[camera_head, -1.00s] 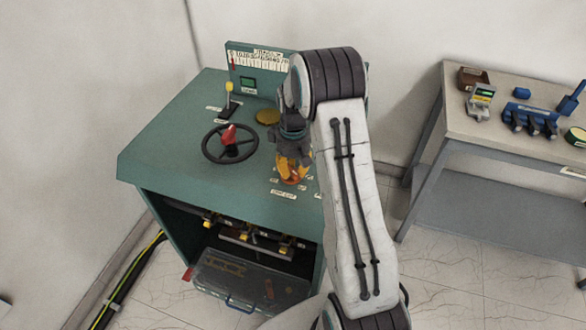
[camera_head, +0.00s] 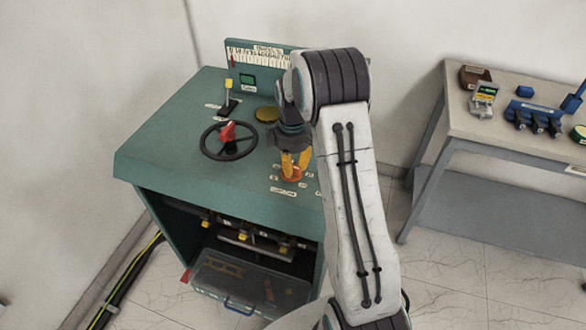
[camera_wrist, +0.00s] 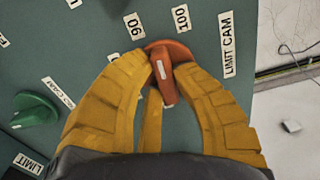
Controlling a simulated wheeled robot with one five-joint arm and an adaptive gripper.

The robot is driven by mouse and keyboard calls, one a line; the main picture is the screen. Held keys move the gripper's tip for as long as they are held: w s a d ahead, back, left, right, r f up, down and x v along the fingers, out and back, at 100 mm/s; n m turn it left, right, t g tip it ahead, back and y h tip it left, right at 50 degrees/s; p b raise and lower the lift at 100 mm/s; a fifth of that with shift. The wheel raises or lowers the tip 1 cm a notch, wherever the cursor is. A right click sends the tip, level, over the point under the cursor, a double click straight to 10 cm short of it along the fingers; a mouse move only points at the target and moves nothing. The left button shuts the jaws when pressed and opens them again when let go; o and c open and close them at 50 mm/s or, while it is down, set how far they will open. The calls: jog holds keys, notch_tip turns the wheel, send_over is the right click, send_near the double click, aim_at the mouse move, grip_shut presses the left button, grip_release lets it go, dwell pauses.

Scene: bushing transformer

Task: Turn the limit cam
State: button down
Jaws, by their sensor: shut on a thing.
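The limit cam is an orange-red knob (camera_wrist: 166,84) with a raised bar and a pale mark. In the wrist view it sits beside the labels "90", "100" and "LIMIT CAM" on the green top. My gripper (camera_wrist: 168,62) is shut on it, with yellow fingers on either side of the bar. In the head view my gripper (camera_head: 295,164) points down at the knob (camera_head: 292,177), near the right edge of the cabinet top. The fingers cover part of the knob there.
A black handwheel (camera_head: 229,145) with a red grip stands left of my gripper. A yellow-topped lever (camera_head: 229,92) and a gauge panel (camera_head: 258,68) are behind. A green knob (camera_wrist: 35,109) lies left in the wrist view. A workbench (camera_head: 475,120) stands at right.

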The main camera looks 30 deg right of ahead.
jog(key=n+b, duration=0.1)
jog(key=n, duration=0.2)
jog(key=shift+a+f+n, duration=0.1)
jog(key=shift+n, duration=0.3)
jog(key=n+b, duration=0.1)
jog(key=n, duration=0.2)
jog(key=shift+w+a+n, duration=0.1)
jog(key=shift+n, duration=0.2)
jog(key=n, duration=0.5)
jog(key=shift+a+n+b, duration=0.15)
jog(key=shift+n+b, duration=0.25)
jog(key=shift+n, duration=0.3)
jog(key=c, duration=1)
grip_release()
notch_tip(320, 180, up, 12)
jog(key=shift+r, duration=0.1)
